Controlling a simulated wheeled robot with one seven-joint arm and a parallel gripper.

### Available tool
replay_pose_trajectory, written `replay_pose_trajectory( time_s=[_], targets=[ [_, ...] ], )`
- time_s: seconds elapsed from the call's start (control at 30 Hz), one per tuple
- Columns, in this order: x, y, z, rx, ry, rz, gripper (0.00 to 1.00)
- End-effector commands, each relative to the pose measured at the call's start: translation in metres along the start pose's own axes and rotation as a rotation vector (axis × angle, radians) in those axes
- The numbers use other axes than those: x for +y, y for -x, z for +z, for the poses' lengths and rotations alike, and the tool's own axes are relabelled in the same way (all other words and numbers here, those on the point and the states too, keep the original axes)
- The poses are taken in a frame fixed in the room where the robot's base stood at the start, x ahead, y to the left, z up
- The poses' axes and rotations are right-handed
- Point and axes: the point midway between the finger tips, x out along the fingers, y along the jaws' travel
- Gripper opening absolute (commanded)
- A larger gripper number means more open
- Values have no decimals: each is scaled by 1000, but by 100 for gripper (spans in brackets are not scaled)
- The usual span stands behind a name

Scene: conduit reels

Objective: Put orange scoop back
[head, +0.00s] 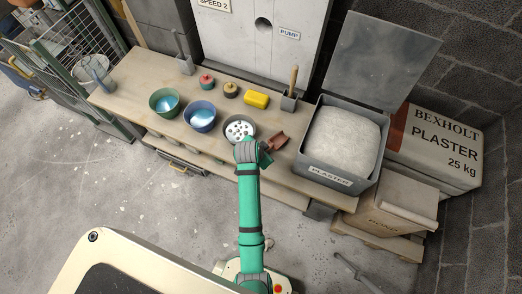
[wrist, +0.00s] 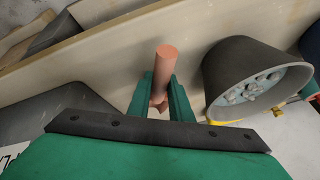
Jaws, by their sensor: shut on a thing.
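The orange scoop (head: 279,141) is in my gripper (head: 266,150), at the front part of the workbench, right of the dark bowl (head: 228,138). In the wrist view the scoop's round orange handle (wrist: 165,62) sits between the two green fingers of my gripper (wrist: 160,98), which are shut on it. The far end of the scoop is hidden there behind the fingers and palm. The dark bowl with pale lumps also shows in the wrist view (wrist: 222,72), right of the fingers and apart from them.
An open plaster bin (head: 316,177) stands right of the scoop on the workbench (head: 142,82). Green (head: 155,110) and blue (head: 193,123) bowls stand left.

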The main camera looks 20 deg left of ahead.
Motion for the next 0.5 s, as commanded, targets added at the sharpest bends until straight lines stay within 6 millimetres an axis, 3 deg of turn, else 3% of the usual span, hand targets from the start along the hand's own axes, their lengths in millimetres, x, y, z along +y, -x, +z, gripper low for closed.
replay_pose_trajectory(
  time_s=[0.03, 0.07, 0.13, 0.5],
  targets=[
    [-1, 0, 2, -1, 3, -1, 0],
    [-2, 0, 2, -1, 4, -2, 23],
    [-3, 0, 3, -2, 6, -3, 37],
    [-5, 4, 4, -2, 10, -5, 37]
  ],
)
